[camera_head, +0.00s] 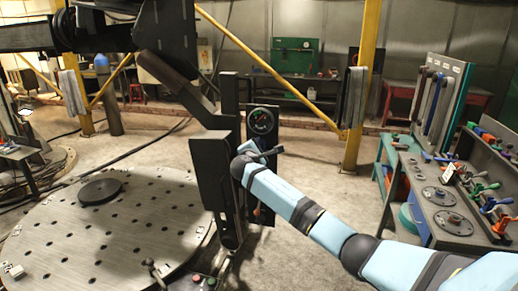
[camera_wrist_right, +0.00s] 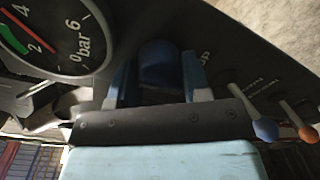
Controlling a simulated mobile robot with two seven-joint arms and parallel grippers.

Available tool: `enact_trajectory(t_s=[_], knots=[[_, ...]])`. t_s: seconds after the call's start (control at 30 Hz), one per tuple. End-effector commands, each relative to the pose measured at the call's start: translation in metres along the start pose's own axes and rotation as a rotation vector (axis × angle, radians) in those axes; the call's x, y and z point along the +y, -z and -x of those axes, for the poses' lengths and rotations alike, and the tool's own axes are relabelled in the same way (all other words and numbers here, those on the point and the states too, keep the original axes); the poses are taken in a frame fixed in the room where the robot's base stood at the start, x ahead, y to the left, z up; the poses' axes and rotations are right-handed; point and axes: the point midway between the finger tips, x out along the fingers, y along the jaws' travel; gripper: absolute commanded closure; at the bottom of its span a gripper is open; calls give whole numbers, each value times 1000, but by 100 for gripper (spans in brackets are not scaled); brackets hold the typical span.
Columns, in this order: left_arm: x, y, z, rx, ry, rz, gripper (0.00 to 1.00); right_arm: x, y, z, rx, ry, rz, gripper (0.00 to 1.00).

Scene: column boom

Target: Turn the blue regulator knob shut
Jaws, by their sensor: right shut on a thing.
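The blue regulator knob (camera_wrist_right: 158,64) is on a dark panel, between the two fingers of my right gripper (camera_wrist_right: 157,80) in the right wrist view. The fingers are shut on its two sides. In the head view my right arm reaches in from the lower right, its wrist in front of the panel (camera_head: 262,190); the knob and fingertips are hidden there. A round pressure gauge (camera_head: 261,121) sits above the wrist. It also shows large in the right wrist view (camera_wrist_right: 40,35), marked "bar", with a green band. My left gripper is not in view.
Blue-tipped (camera_wrist_right: 264,129) and orange-tipped (camera_wrist_right: 304,132) levers stand close right of my gripper in the wrist view. A perforated round table (camera_head: 110,225) is at left. A bench (camera_head: 440,205) with clamps and discs is at right.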

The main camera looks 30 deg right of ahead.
Motion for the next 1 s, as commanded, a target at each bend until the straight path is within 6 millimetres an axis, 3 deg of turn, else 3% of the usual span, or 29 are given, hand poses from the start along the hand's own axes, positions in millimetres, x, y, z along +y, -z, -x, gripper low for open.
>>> enact_trajectory(t_s=[0.1,0.13,0.2,0.6,0.77,1.0], knots=[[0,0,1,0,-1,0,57,1,0,0,0,0,-2,79],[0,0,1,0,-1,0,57,1,0,0,0,0,-2,49],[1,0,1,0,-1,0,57,1,0,0,0,0,-2,33],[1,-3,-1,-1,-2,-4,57,-1,1,8,1,-1,-2,32],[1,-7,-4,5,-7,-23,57,-2,3,35,3,-2,-4,32],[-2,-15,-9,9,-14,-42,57,-2,2,91,3,-2,-5,32]])
